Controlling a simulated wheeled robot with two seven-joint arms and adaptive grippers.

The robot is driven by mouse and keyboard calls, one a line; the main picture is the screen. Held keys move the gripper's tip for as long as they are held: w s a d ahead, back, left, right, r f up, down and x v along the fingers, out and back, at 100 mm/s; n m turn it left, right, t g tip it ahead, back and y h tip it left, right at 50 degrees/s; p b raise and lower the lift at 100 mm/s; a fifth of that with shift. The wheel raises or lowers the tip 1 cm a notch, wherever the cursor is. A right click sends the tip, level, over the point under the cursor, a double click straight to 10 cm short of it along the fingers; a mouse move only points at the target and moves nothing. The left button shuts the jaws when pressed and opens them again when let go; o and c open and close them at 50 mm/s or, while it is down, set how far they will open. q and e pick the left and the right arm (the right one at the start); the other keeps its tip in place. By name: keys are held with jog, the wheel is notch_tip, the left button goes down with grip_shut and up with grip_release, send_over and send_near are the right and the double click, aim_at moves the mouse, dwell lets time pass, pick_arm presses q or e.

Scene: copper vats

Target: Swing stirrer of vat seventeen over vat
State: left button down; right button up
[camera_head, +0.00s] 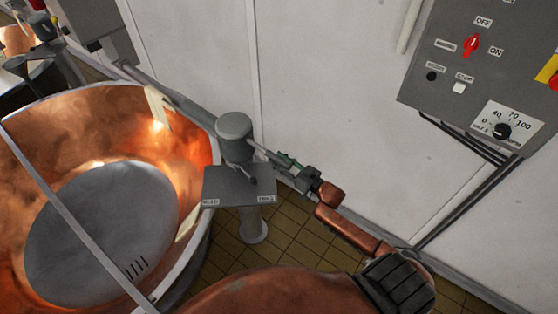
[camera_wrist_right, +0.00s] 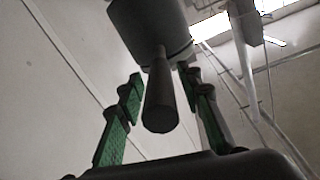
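A large copper vat (camera_head: 75,110) with a grey disc at its bottom fills the left of the head view. Beside it stands a post with a grey round cap (camera_head: 234,126). A grey stirrer boom (camera_head: 180,98) runs from the post to the upper left, past the vat's back rim. A pale paddle-like piece (camera_head: 157,106) is at that rim. My right gripper (camera_head: 283,164) is at the handle side of the cap. In the wrist view the dark handle (camera_wrist_right: 160,95) lies between its green-padded fingers, with gaps on both sides. My left gripper is not in view.
A labelled plate (camera_head: 238,188) with a small lever is on the post, close to my right gripper. A grey control box (camera_head: 480,70) with a red switch and a dial hangs on the white wall at right. A thin bar (camera_head: 75,215) crosses above the vat.

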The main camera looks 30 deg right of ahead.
jog(key=shift+c, duration=0.2)
grip_shut()
dwell(0.4)
